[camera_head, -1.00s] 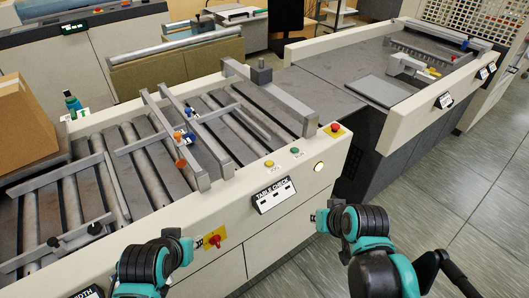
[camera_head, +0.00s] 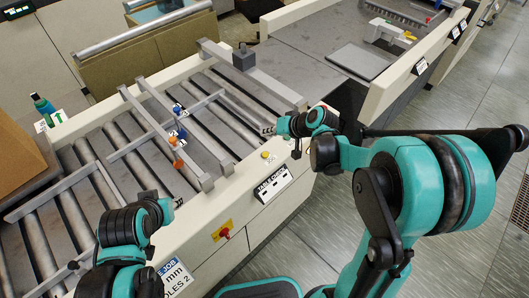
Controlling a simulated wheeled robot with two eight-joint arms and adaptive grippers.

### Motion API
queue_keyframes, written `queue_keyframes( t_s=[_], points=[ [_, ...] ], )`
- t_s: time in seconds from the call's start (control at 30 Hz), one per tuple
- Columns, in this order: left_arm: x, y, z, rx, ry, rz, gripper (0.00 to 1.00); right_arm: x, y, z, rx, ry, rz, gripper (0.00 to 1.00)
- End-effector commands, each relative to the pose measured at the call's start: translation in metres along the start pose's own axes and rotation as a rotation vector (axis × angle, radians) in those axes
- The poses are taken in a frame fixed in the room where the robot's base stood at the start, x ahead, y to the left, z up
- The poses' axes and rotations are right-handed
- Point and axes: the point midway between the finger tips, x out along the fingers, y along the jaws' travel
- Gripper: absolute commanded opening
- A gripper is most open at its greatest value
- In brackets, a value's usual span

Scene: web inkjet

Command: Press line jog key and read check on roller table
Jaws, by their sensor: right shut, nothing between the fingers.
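The roller table (camera_head: 110,120) runs across the left and middle, with metal rollers and crossbars. On its right front rim is a yellow key (camera_head: 265,155); the place of the green key beside it is covered by my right arm. A TABLE CHECK panel (camera_head: 272,186) is on the front face below. My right gripper (camera_head: 268,130) is shut and empty, above the rim just behind the yellow key, pointing left; I see no contact. My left gripper (camera_head: 178,203) is at the table's front edge, left of the panel; its fingers are too small to read.
A red rotary switch (camera_head: 224,233) on a yellow plate is on the front face. A cardboard box (camera_head: 20,165) and a green bottle (camera_head: 43,105) are at the left. Another machine (camera_head: 420,65) stands at the back right. Open floor lies at the right.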

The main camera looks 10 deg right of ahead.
Motion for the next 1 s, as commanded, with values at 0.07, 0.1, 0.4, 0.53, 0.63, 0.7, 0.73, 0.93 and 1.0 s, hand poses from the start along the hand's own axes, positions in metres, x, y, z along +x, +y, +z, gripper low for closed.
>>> queue_keyframes(
  t_s=[0.07, 0.1, 0.4, 0.53, 0.63, 0.7, 0.73, 0.93, 1.0],
  points=[
    [0.001, 0.000, 0.000, 0.000, 0.000, 0.000, 0.32, 0.001, 0.000, 0.000, 0.000, 0.000, 0.000, 0.00],
    [0.001, 0.000, 0.001, 0.000, 0.000, 0.000, 0.32, 0.001, 0.001, 0.001, 0.000, 0.000, 0.000, 0.00],
    [0.017, 0.000, 0.012, 0.000, 0.000, 0.000, 0.32, 0.018, 0.013, 0.013, 0.000, 0.000, 0.001, 0.00],
    [0.029, 0.000, 0.021, 0.000, 0.000, 0.000, 0.32, 0.031, 0.023, 0.023, 0.000, 0.000, 0.001, 0.00],
    [0.039, 0.000, 0.028, 0.000, 0.000, 0.000, 0.32, 0.042, 0.031, 0.030, -0.001, 0.000, 0.001, 0.00],
    [0.045, 0.000, 0.032, 0.000, 0.000, 0.000, 0.32, 0.049, 0.036, 0.035, 0.000, 0.000, 0.001, 0.00],
    [0.048, 0.000, 0.034, 0.000, 0.000, 0.000, 0.32, 0.051, 0.038, 0.037, -0.001, 0.000, 0.001, 0.00],
    [0.058, 0.000, 0.041, 0.000, 0.000, 0.000, 0.32, 0.061, 0.045, 0.045, -0.001, 0.000, 0.001, 0.00],
    [0.058, 0.000, 0.041, 0.000, 0.000, 0.000, 0.32, 0.062, 0.045, 0.045, -0.001, 0.000, 0.001, 0.00]
  ],
)
